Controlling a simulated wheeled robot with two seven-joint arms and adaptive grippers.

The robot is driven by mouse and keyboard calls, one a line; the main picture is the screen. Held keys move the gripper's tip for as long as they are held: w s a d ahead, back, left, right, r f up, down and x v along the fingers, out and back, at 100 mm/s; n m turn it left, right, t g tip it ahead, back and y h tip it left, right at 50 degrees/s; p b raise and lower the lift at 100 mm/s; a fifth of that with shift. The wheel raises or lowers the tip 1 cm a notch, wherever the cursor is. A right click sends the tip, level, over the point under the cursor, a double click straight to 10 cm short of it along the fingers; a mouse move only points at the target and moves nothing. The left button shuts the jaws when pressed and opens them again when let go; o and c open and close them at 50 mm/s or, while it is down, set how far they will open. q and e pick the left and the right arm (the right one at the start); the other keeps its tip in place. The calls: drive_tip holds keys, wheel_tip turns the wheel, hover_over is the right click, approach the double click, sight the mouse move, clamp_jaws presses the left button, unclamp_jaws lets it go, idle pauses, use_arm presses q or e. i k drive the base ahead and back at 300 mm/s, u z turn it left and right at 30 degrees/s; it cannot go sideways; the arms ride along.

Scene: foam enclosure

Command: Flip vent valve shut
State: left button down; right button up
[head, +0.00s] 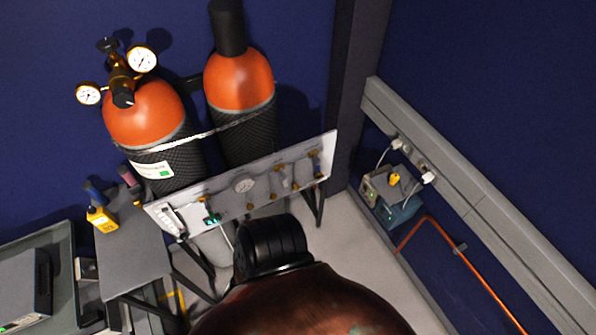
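A pale valve panel (225,193) on dark legs stands in front of two gas cylinders. No readable label shows which is the vent valve, and the handle positions are too small to tell. Neither of my grippers is in view.
Two orange-topped cylinders (240,80) stand strapped behind the panel, the left one with gauges (142,59). A grey table (135,250) with a yellow handheld device (102,219) is at left. A wall rail (470,200) and copper pipe (470,270) run at right. Pale floor shows between.

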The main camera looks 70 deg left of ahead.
sight(284, 175)
drive_tip(key=u, duration=0.7)
drive_tip(key=i, duration=0.85)
drive_tip(key=u, duration=1)
